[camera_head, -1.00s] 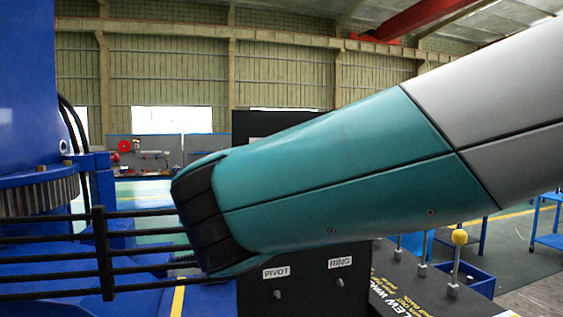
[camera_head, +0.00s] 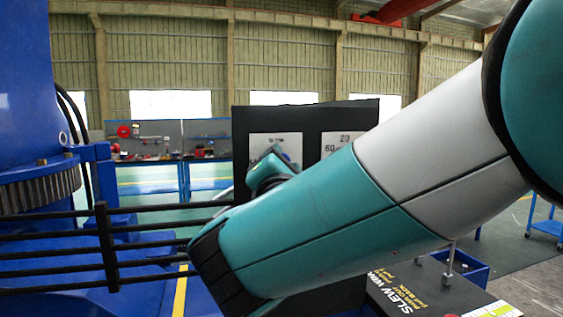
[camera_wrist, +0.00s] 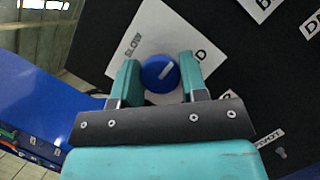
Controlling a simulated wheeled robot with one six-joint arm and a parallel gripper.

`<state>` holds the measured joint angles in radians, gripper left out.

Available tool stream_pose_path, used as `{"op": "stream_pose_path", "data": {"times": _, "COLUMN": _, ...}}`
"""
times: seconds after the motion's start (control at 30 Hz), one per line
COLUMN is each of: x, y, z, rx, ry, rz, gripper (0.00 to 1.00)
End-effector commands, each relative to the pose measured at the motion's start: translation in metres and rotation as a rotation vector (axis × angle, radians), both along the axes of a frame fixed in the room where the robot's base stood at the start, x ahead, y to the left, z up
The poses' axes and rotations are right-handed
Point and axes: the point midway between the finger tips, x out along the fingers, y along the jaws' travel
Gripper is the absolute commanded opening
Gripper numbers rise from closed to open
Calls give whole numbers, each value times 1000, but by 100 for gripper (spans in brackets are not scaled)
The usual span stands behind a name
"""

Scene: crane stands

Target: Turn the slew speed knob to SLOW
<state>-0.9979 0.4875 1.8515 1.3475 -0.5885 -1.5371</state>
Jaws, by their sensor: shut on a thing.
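The slew speed knob (camera_wrist: 151,76) is round and blue with a white pointer line, in the wrist view. It sits on a white plate (camera_wrist: 152,28) tilted in the picture. The word SLOW stands at the plate's upper left; the pointer line slants to the upper right, away from it. Another label at the right is partly hidden by a finger, with only a D showing. My gripper (camera_wrist: 159,72) has a teal finger on each side of the knob and is shut on it. In the head view my gripper (camera_head: 272,172) is at the left plate and hides the knob.
The black panel (camera_head: 368,107) carries a second white plate (camera_head: 342,140). Blue crane parts and dark rails (camera_head: 105,230) stand at the left. A sloping console marked SLEW WINCH (camera_head: 400,290) is below my arm. A lever (camera_head: 449,262) rises from it.

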Motion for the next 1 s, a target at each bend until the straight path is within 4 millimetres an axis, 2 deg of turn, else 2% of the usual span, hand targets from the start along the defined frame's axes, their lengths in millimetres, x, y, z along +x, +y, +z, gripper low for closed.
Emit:
{"op": "stream_pose_path", "data": {"times": 0.47, "x": 0, "y": 0, "z": -1, "rx": -16, "ry": -3, "rz": 0, "gripper": 16}}
{"op": "stream_pose_path", "data": {"times": 0.5, "x": 0, "y": 0, "z": -1, "rx": -16, "ry": -3, "rz": 0, "gripper": 47}}
{"op": "stream_pose_path", "data": {"times": 0.6, "x": 0, "y": 0, "z": -1, "rx": -15, "ry": -3, "rz": 0, "gripper": 65}}
{"op": "stream_pose_path", "data": {"times": 1.0, "x": -4, "y": 0, "z": -6, "rx": -14, "ry": -3, "rz": 0, "gripper": 65}}
